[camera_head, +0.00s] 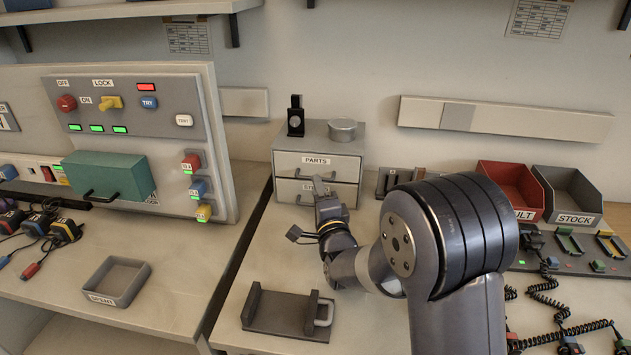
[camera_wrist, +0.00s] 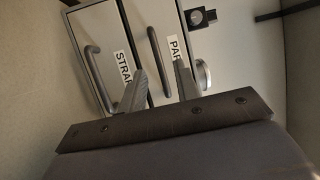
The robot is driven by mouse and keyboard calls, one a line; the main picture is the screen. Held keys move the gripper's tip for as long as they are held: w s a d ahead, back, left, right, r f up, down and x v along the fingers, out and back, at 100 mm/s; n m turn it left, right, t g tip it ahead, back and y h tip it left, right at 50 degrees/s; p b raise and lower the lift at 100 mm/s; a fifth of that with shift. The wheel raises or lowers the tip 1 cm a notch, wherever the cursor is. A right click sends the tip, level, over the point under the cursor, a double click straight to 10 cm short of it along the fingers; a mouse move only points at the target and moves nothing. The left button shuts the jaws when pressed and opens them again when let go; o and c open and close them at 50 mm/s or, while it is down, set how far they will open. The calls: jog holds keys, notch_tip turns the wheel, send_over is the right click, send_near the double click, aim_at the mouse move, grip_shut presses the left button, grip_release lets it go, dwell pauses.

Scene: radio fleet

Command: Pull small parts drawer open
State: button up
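The grey small parts drawer, labelled PARTS (camera_head: 345,167), is the upper drawer of a two-drawer cabinet and looks shut. Its dark bar handle shows in the wrist view (camera_wrist: 154,48). My gripper (camera_head: 324,188) is in front of the cabinet, hiding part of the lower drawer and its label in the head view. In the wrist view my gripper (camera_wrist: 160,80) is open, with one finger on each side of the PARTS handle in the picture. I cannot tell whether the fingers touch the handle.
The lower STRAPS drawer (camera_wrist: 101,62) also looks shut and has its own bar handle (camera_wrist: 97,75). A round tin (camera_head: 342,129) and a black device (camera_head: 296,116) stand on the cabinet. A dark cradle (camera_head: 275,314) lies in front. Red (camera_head: 513,187) and grey (camera_head: 568,194) bins stand right.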

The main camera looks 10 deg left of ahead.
aim_at(320, 154)
jog(key=x, duration=0.3)
jog(key=shift+c, duration=0.5)
jog(key=shift+s, duration=0.1)
grip_shut()
